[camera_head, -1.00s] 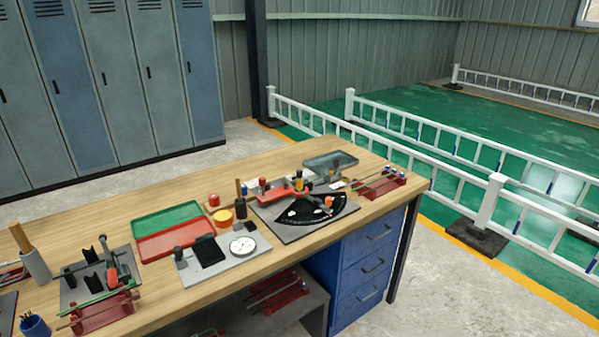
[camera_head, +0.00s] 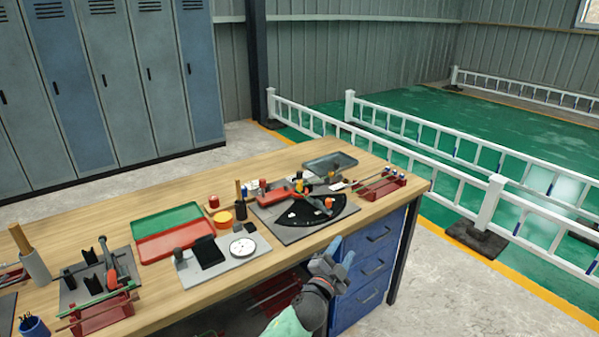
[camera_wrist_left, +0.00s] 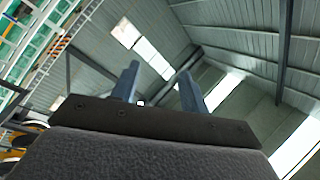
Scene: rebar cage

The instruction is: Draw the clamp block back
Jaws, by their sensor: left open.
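A grey plate with a black fan-shaped sector (camera_head: 318,211) lies toward the right end of the workbench. A red lever (camera_head: 277,196) and small upright posts stand along its back edge. I cannot tell which small part there is the clamp block. Another grey plate at the left carries dark upright blocks (camera_head: 92,284) and a red-handled part (camera_head: 112,272). My right gripper is out of view.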

